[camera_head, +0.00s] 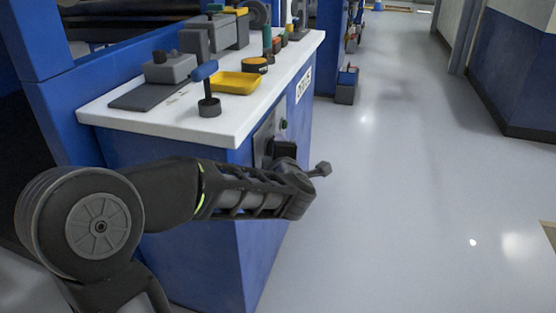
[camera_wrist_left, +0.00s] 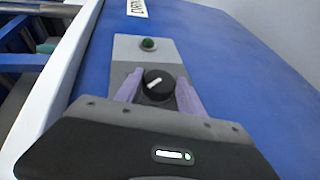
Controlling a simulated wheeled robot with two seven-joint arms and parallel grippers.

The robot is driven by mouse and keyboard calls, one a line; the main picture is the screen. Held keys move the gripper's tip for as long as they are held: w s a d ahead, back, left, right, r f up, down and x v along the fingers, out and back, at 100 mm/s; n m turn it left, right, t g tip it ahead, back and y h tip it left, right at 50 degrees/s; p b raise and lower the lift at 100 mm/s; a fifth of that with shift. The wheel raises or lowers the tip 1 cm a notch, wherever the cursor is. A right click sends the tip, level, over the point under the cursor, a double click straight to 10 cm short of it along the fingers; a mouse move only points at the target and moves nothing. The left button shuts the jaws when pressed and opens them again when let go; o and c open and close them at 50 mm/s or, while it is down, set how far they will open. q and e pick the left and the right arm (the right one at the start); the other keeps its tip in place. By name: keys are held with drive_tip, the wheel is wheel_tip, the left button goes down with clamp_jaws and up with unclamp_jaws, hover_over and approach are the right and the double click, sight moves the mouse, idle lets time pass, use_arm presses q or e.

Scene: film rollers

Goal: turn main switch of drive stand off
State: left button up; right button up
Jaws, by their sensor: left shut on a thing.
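The main switch (camera_wrist_left: 155,80) is a round black knob with a white mark, on a grey panel (camera_wrist_left: 126,48) on the blue side of the drive stand (camera_head: 200,150). In the left wrist view the white mark lies diagonally, between lower left and upper right. My left gripper (camera_wrist_left: 158,92) has its two pale purple fingers on either side of the knob and is shut on it. In the head view my left arm reaches across the stand's front and the knob is hidden behind it. My right gripper is in neither view.
A green button (camera_wrist_left: 149,44) sits above the knob. The white top (camera_head: 215,130) of the stand carries a blue-handled tool (camera_head: 207,90), a yellow tray (camera_head: 237,83) and grey blocks. Open floor (camera_head: 420,180) lies to the right.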

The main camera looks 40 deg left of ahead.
use_arm(q)
drive_tip(key=shift+f, duration=0.15)
drive_tip(key=o, duration=1.4)
drive_tip(key=shift+c, duration=0.2)
drive_tip(key=p+v, duration=0.3)
drive_tip(key=v, duration=0.5)
drive_tip(key=shift+a, duration=0.1)
